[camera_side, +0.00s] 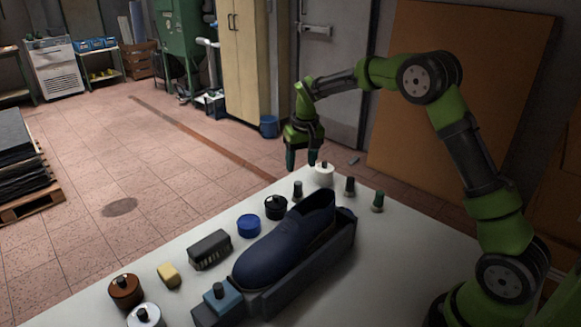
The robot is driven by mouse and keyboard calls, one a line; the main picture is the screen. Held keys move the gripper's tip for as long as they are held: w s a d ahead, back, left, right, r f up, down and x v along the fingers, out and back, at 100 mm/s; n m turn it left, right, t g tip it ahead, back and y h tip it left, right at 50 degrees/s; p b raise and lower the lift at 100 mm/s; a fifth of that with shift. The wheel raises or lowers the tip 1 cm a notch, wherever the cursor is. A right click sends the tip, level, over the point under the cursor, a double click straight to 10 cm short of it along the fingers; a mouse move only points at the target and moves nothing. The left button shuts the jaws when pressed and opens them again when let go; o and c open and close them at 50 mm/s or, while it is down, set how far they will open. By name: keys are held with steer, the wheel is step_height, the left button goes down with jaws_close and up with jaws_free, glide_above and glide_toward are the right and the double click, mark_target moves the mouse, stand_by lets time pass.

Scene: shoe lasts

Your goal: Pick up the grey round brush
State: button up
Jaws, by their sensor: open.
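My gripper (301,164) is open and empty, pointing down above the far end of the white table. Two round, knobbed pale things could be the grey round brush, and I cannot tell which. One pale round piece (145,317) with a dark knob sits at the near left, cut by the bottom edge of the picture, far from my gripper. The other, a whitish round piece (324,177) with a dark top, stands at the far end, just right of and below my fingers in the picture. A black round piece (276,208) sits nearer.
A dark blue shoe (287,240) rests in a long dark holder (322,268) mid-table. Small dark bottles (349,187) stand at the far end. A blue tin (249,226), black brush (209,251), yellow block (168,275) and brown round piece (124,291) line the left side.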

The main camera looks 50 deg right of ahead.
mark_target(298, 182)
steer(key=f, duration=0.3)
steer(key=w+f, duration=0.1)
steer(key=f, duration=0.4)
steer(key=shift+w+d+f, duration=0.2)
steer(key=shift+f, duration=0.1)
jaws_close()
